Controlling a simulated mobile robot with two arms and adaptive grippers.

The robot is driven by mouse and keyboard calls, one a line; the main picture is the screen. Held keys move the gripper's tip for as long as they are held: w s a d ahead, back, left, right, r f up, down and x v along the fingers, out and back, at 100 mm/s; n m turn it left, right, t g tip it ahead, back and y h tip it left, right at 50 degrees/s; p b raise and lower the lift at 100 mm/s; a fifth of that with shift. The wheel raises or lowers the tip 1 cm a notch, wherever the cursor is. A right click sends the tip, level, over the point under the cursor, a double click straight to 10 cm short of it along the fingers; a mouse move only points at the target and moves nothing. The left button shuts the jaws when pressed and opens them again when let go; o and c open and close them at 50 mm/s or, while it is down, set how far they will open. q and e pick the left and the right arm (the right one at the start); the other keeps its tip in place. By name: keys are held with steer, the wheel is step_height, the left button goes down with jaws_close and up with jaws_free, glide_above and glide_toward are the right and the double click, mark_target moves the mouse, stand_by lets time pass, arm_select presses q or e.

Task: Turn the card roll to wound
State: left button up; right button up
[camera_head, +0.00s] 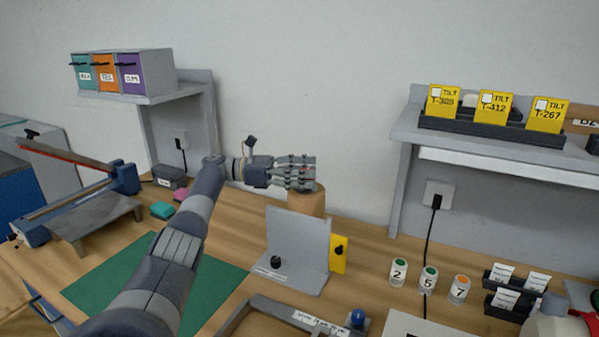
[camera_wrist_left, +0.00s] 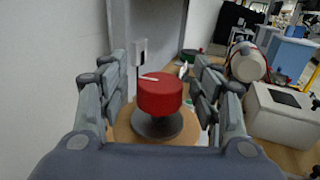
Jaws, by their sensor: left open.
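The card roll (camera_head: 306,202) appears to be the brown cylinder behind the upright grey plate. In the left wrist view its tan top (camera_wrist_left: 125,128) carries a red knob (camera_wrist_left: 160,95) on a dark round base. A white line marks the knob's top, running toward its left side. My left gripper (camera_head: 303,173) is above the roll; in the wrist view its fingers (camera_wrist_left: 160,80) stand open on either side of the knob, with gaps showing. In the head view the gripper hides most of the knob. My right gripper is in neither view.
A grey upright plate (camera_head: 297,245) with a yellow tag (camera_head: 339,255) stands just in front of the roll. The wall is close behind. White canisters (camera_head: 428,279) stand to the right. A green mat (camera_head: 225,285) lies under my left arm.

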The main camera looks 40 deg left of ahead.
arm_select(q)
steer(key=v, duration=0.7)
steer(key=shift+a, duration=0.1)
stand_by(0.4)
